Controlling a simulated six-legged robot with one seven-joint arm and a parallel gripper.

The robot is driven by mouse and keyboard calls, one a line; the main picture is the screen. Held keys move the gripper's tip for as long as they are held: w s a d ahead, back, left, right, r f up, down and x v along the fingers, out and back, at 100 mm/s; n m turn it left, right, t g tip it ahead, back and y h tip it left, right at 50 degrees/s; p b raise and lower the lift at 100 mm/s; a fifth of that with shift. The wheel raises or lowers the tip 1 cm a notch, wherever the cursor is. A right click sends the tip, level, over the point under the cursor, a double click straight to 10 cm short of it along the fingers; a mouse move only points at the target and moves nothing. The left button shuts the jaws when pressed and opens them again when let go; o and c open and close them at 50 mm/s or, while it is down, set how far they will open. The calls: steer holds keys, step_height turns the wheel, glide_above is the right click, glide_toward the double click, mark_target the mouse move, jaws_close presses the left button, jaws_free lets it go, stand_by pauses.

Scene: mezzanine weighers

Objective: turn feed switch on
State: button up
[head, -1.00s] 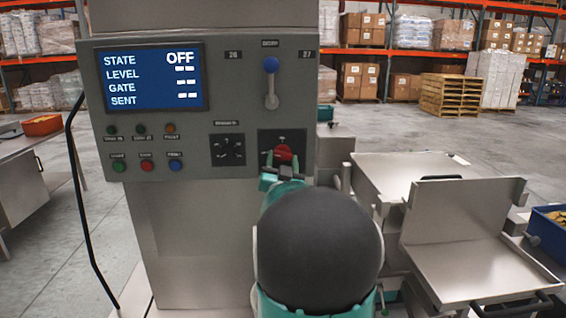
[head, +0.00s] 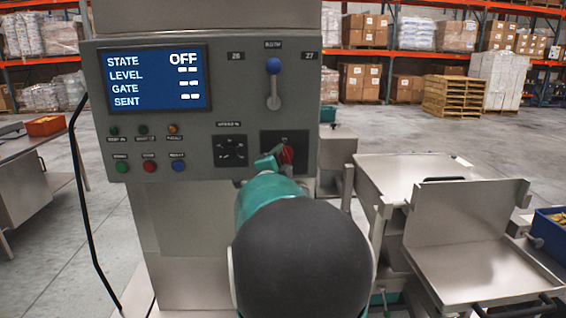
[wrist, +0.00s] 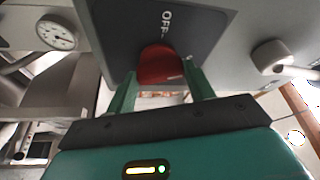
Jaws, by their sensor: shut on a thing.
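The feed switch is a red knob (head: 287,155) on a dark plate at the lower right of the grey control panel (head: 210,185). In the wrist view the red knob (wrist: 160,66) sits between my two green fingers, beside an "OFF" label. My gripper (wrist: 160,76) is shut on the knob. In the head view my gripper (head: 277,159) reaches the knob from the lower left and hides part of it. The screen (head: 153,78) reads STATE OFF, with dashes for level, gate and sent.
A blue-tipped lever (head: 273,66) stands above the knob. A black dial (head: 231,150) and several coloured buttons and lamps are to its left. Steel weigher trays (head: 478,250) stand at the right. A black cable hangs along the panel's left side.

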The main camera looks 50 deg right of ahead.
steer(key=m+g+y, duration=0.1)
steer(key=m, duration=0.3)
steer(key=shift+r, duration=0.15)
stand_by(0.4)
steer(key=o, duration=1)
steer(key=shift+a, duration=0.1)
steer(key=v, duration=1.3)
steer(key=shift+s+a+r, duration=0.2)
steer(key=shift+a+r, duration=0.05)
steer(key=shift+a, duration=0.05)
steer(key=shift+w, duration=0.1)
